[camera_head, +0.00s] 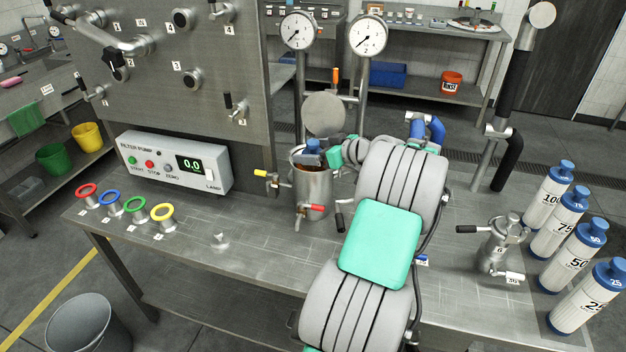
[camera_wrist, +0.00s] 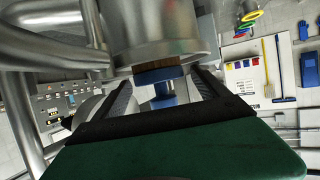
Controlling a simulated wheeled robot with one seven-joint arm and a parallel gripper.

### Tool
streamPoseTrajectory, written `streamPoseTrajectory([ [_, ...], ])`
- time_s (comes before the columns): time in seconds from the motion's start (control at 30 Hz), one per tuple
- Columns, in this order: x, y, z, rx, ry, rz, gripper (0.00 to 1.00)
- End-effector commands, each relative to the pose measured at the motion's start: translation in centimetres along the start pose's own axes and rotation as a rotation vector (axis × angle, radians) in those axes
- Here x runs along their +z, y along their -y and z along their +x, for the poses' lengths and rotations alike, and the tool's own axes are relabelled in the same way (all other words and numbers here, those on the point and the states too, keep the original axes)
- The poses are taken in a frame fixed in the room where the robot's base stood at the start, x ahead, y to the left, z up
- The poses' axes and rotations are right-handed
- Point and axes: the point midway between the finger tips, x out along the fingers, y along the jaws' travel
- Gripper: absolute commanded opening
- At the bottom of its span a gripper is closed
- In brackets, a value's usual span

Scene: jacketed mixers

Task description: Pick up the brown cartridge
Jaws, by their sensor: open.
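The brown cartridge (camera_wrist: 150,49) shows only as a narrow brown strip at the rim of a metal vessel (camera_wrist: 198,28) in the wrist view. A blue spool-shaped top (camera_wrist: 158,74) sticks out from it. My gripper (camera_wrist: 163,84) is open, with one finger on each side of the blue top; I cannot tell whether either touches it. In the head view the blue top (camera_head: 313,149) rises from the steel vessel (camera_head: 313,192). My gripper (camera_head: 329,155) reaches it from the right, and most of the cartridge is hidden inside the vessel.
Yellow- and red-handled valves (camera_head: 318,208) jut from the vessel. Two gauges (camera_head: 298,31) and a round lid (camera_head: 324,114) stand behind it. A filter pump box (camera_head: 174,163) is left. A small pot (camera_head: 497,247) and several blue-capped bottles (camera_head: 549,197) stand right. The bench front-left is mostly clear.

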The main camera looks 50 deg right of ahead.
Motion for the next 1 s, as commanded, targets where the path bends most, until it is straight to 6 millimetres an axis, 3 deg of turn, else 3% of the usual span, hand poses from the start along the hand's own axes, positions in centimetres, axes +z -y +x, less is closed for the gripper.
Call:
streamPoseTrajectory([
  [1.0,-0.01,0.11,0.06,-0.002,0.000,0.000,0.05],
])
